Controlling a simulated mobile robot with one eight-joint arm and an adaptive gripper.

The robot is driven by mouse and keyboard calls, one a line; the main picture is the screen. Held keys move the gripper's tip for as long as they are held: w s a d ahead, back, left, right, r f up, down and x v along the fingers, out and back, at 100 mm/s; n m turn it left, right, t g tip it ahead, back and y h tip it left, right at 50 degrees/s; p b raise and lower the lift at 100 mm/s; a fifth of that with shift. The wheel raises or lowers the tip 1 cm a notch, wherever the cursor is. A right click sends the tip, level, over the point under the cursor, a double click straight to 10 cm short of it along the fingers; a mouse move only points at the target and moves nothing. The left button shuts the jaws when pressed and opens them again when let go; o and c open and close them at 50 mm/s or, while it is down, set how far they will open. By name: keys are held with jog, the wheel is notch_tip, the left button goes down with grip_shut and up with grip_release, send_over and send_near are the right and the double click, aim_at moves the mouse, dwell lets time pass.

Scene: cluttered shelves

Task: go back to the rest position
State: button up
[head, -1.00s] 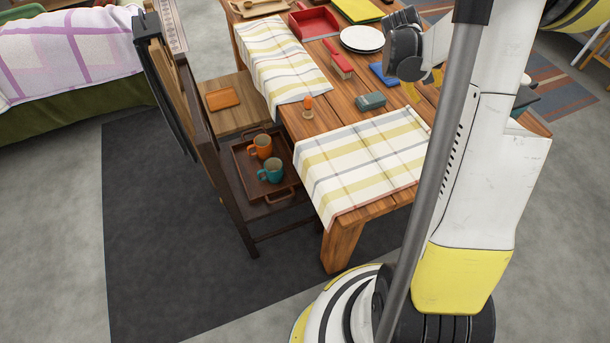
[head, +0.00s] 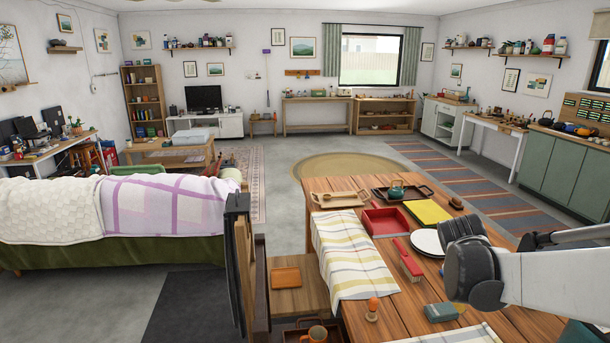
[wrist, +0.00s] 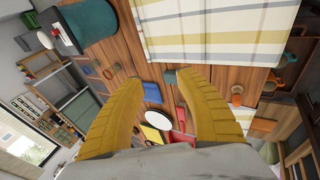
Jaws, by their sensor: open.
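My gripper shows in the wrist view (wrist: 166,78) as two yellow fingers set wide apart. It is open, with nothing between the fingers but a view of the wooden table (head: 402,308) beyond. In the head view, my arm reaches in from the right, and its dark grey joint is above the table's right part. The fingers are hidden in that view.
The table holds a checked cloth (head: 350,262), a red tray (head: 386,222), a yellow board (head: 428,212), white plates (head: 426,242), a red brush (head: 408,262) and a grey-green box (head: 440,312). A sofa (head: 120,255) stands left. Open floor lies behind the table.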

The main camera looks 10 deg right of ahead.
jog(key=s+a+r+t+y, duration=0.1)
jog(key=s+a, duration=0.3)
jog(key=a, duration=0.5)
jog(key=s+a+r+t+y, duration=0.1)
jog(key=s+a, duration=0.3)
jog(key=a, duration=0.5)
jog(key=s+a+r+t+y, duration=0.1)
jog(key=s+a+t+y, duration=0.2)
jog(key=a, duration=0.6)
jog(key=shift+s+r+y+b, duration=0.3)
jog(key=shift+s+b, duration=0.05)
jog(key=shift+s, duration=0.7)
jog(key=shift+d, duration=0.1)
